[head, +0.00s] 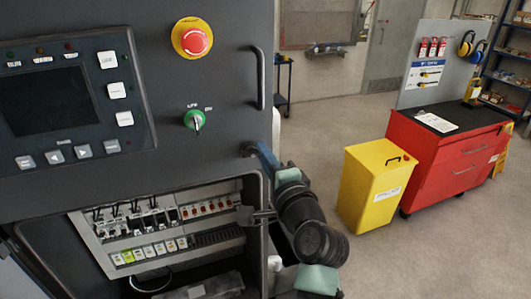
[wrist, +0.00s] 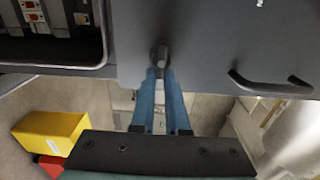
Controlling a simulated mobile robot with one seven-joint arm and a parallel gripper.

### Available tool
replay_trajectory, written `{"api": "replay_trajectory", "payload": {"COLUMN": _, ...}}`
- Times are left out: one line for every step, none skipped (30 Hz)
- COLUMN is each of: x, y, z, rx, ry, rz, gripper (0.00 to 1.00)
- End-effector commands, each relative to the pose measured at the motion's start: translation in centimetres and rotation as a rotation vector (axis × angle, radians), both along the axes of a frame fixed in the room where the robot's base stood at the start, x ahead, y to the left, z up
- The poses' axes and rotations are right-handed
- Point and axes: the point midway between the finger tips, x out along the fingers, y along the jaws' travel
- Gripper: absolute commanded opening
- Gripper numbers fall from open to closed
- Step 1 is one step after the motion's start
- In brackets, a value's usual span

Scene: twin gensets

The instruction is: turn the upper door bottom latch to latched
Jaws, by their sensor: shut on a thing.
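The upper door (head: 160,160) is a dark grey panel and looks closed. Its bottom latch (head: 249,150) is a small dark knob near the door's lower right edge. The latch also shows in the wrist view (wrist: 160,54), at the tips of the blue fingers. My gripper (head: 258,151) reaches it from the right and is shut on it. In the wrist view my gripper (wrist: 161,72) has one finger on each side of the latch. The fingers partly cover the latch, and I cannot tell its turn angle.
A curved door handle (head: 257,78), a red emergency stop (head: 196,41) and a green selector switch (head: 196,120) are on the door. Below is an open bay with breakers (head: 140,220). A yellow bin (head: 372,190) and red cabinet (head: 440,165) stand right, with open floor in front.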

Motion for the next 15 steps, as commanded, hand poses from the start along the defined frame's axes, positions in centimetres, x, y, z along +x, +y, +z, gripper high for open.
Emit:
{"api": "replay_trajectory", "payload": {"x": -0.03, "y": 0.56, "z": -0.46, "rx": 0.004, "ry": 0.012, "rz": 0.013, "gripper": 0.0}}
{"api": "replay_trajectory", "payload": {"x": -0.04, "y": 0.57, "z": -0.46, "rx": 0.005, "ry": 0.012, "rz": 0.013, "gripper": 0.0}}
{"api": "replay_trajectory", "payload": {"x": -0.03, "y": 0.57, "z": -0.46, "rx": 0.006, "ry": 0.012, "rz": 0.013, "gripper": 0.0}}
{"api": "replay_trajectory", "payload": {"x": -0.03, "y": 0.57, "z": -0.46, "rx": 0.006, "ry": 0.012, "rz": 0.013, "gripper": 0.0}}
{"api": "replay_trajectory", "payload": {"x": -0.03, "y": 0.57, "z": -0.46, "rx": 0.006, "ry": 0.012, "rz": 0.013, "gripper": 0.0}}
{"api": "replay_trajectory", "payload": {"x": -0.03, "y": 0.58, "z": -0.45, "rx": 0.006, "ry": 0.012, "rz": 0.013, "gripper": 0.0}}
{"api": "replay_trajectory", "payload": {"x": -0.03, "y": 0.58, "z": -0.45, "rx": 0.006, "ry": 0.012, "rz": 0.013, "gripper": 0.0}}
{"api": "replay_trajectory", "payload": {"x": -0.03, "y": 0.58, "z": -0.44, "rx": 0.006, "ry": 0.012, "rz": 0.013, "gripper": 0.0}}
{"api": "replay_trajectory", "payload": {"x": -0.03, "y": 0.59, "z": -0.44, "rx": 0.006, "ry": 0.011, "rz": 0.013, "gripper": 0.0}}
{"api": "replay_trajectory", "payload": {"x": -0.03, "y": 0.59, "z": -0.44, "rx": 0.006, "ry": 0.011, "rz": 0.013, "gripper": 0.0}}
{"api": "replay_trajectory", "payload": {"x": -0.04, "y": 0.6, "z": -0.43, "rx": 0.005, "ry": 0.011, "rz": 0.014, "gripper": 0.0}}
{"api": "replay_trajectory", "payload": {"x": -0.03, "y": 0.61, "z": -0.43, "rx": 0.005, "ry": 0.011, "rz": 0.014, "gripper": 0.18}}
{"api": "replay_trajectory", "payload": {"x": -0.03, "y": 0.61, "z": -0.41, "rx": 0.005, "ry": 0.011, "rz": 0.014, "gripper": 0.23}}
{"api": "replay_trajectory", "payload": {"x": -0.03, "y": 0.61, "z": -0.39, "rx": 0.005, "ry": 0.011, "rz": 0.014, "gripper": 0.29}}
{"api": "replay_trajectory", "payload": {"x": -0.03, "y": 0.61, "z": -0.35, "rx": 0.004, "ry": 0.01, "rz": 0.013, "gripper": 0.36}}
